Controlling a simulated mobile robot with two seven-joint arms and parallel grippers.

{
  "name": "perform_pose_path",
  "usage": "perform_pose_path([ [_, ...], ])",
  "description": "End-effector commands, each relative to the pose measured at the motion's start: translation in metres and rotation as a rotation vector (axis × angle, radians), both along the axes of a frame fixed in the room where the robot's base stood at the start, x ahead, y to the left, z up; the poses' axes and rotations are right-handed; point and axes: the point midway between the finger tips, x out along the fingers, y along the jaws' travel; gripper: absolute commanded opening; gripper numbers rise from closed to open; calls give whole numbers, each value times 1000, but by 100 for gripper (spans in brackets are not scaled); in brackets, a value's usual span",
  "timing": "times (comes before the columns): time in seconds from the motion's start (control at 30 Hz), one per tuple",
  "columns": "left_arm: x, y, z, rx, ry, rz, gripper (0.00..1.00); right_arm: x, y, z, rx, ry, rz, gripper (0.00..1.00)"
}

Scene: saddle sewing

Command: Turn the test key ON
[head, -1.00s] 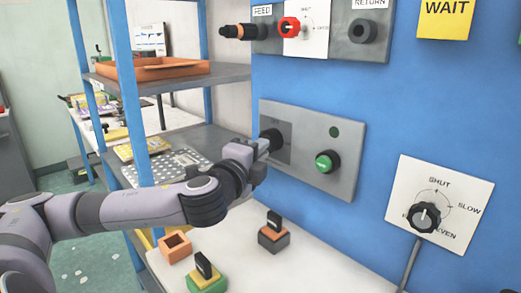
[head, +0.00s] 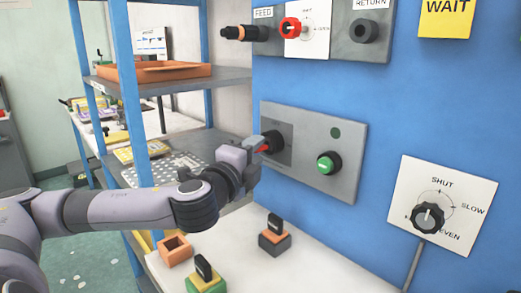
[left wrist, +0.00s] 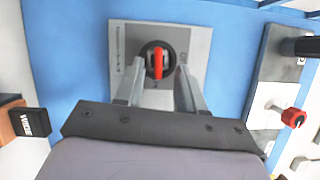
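The test key shows as a red bar (left wrist: 157,62) in a round dark switch on a grey plate (left wrist: 190,37). In the left wrist view the bar stands upright in the picture; the marks on the plate are too small to read. In the head view the red key (head: 262,149) peeks out beside my left gripper (head: 258,143), in front of the grey wall panel (head: 300,180). In the left wrist view my left gripper (left wrist: 158,70) is open, one finger on each side of the key, with gaps visible. My right gripper is not in view.
A green button (head: 326,163) sits right of the key switch. A red knob (head: 290,29) is above, and a SHUT/SLOW dial (head: 427,217) is lower right. Black-topped blocks (head: 273,236) and an open orange box (head: 174,250) stand on the white table below.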

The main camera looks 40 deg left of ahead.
Motion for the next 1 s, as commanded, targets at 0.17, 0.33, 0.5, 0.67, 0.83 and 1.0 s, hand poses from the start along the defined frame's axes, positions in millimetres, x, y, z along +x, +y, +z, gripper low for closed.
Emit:
perform_pose_path([
  [0.17, -16, 0, -3, 8, 2, -4, 38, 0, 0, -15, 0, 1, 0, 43],
  [0.33, -25, 2, -3, 7, 1, -4, 38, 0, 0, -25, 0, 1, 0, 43],
  [0.5, -34, 2, -3, 6, 1, -3, 38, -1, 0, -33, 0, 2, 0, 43],
  [0.67, -37, 1, -2, 2, 2, -3, 38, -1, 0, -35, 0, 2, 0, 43],
  [0.83, -37, 1, -1, -1, 2, -4, 38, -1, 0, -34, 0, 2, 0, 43],
  [1.0, -37, 2, 3, -39, 4, -3, 38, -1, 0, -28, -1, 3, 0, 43],
])
